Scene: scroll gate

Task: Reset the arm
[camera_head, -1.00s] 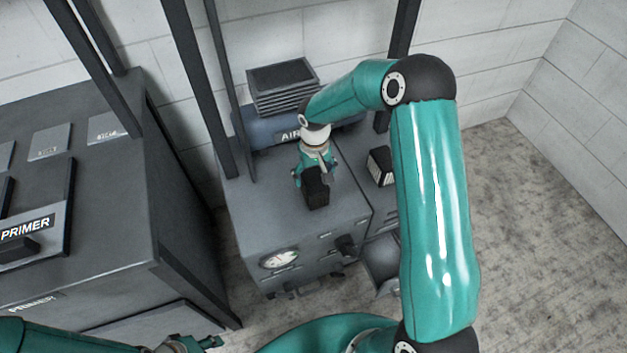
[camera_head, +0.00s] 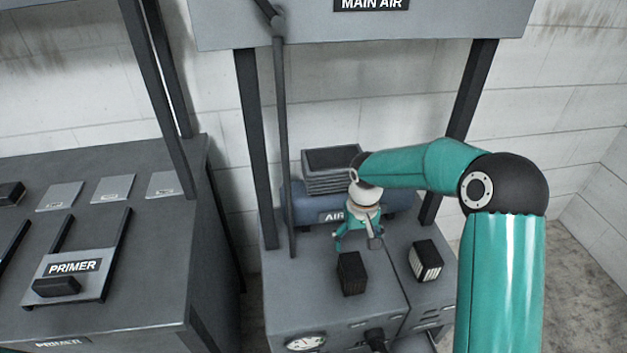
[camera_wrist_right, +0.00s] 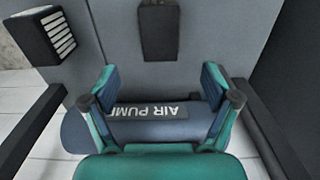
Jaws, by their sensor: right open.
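My right gripper (camera_head: 358,242) hangs from the teal arm over the grey air pump cabinet (camera_head: 285,300). Its fingers are spread and empty, as the right wrist view also shows (camera_wrist_right: 159,78). A black block (camera_head: 352,274) stands on the cabinet top, just in front of the gripper and apart from it in the wrist view (camera_wrist_right: 158,32). The blue air pump (camera_head: 300,205), with its "AIR PUMP" label (camera_wrist_right: 145,111), lies behind the gripper and is partly hidden by it. My left gripper is not in view.
A black block with a white ribbed side (camera_head: 425,260) stands to the right. Dark posts (camera_head: 262,150) rise beside the pump to the "MAIN AIR" panel (camera_head: 430,28). The "PRIMER" cabinet (camera_head: 150,265) is at left. A gauge (camera_head: 305,343) is on the cabinet front.

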